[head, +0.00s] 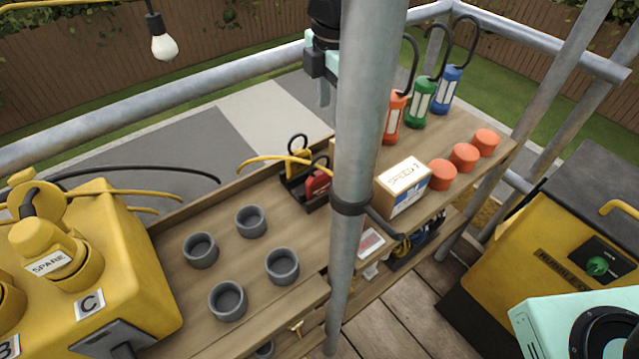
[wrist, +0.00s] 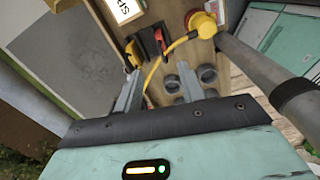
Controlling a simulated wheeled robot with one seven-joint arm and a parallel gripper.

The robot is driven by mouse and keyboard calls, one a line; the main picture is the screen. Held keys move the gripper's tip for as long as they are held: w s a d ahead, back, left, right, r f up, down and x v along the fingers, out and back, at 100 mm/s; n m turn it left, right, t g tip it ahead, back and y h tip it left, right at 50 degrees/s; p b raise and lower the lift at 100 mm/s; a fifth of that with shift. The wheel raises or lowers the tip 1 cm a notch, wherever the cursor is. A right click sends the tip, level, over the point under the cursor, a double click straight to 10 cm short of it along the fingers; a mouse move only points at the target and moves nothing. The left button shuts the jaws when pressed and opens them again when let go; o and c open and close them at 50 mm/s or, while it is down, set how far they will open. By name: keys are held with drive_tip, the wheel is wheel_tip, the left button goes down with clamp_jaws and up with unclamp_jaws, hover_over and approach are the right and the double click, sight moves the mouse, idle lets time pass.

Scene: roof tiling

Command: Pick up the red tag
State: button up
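The red tag (head: 318,182) stands in a dark holder (head: 297,190) on the wooden bench, beside a yellow tag (head: 298,160). The pole partly covers the holder's right side in the head view. In the wrist view the red tag (wrist: 159,39) shows beyond my fingertips, with the yellow tag (wrist: 132,52) to its left. My gripper (wrist: 158,80) is open, its two fingers apart with nothing held between them. In the head view my gripper (head: 325,92) hangs above and behind the holder, partly hidden by the pole.
A steel pole (head: 358,120) rises in front of the bench. A yellow cable (head: 272,158) runs by the tags; in the wrist view the cable (wrist: 160,58) crosses between my fingers. Grey cups (head: 228,300), a labelled box (head: 403,186), orange cylinders (head: 463,157) and hooked lamps (head: 420,102) stand around.

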drive_tip(key=a+n, duration=0.2)
drive_tip(key=a, duration=0.1)
drive_tip(key=p, duration=0.2)
hover_over(319, 173)
drive_tip(key=f, duration=1.1)
drive_tip(key=shift+w+a+f, duration=0.2)
drive_tip(key=shift+w+f, duration=0.1)
drive_tip(key=shift+f, duration=0.1)
drive_tip(key=f, duration=0.1)
drive_tip(key=f+p, duration=0.1)
drive_tip(key=f, duration=0.2)
drive_tip(key=shift+s+d+f+p, duration=0.25)
drive_tip(key=shift+s+p, duration=0.05)
drive_tip(key=shift+p, duration=0.05)
drive_tip(key=shift+f, duration=0.6)
clamp_jaws()
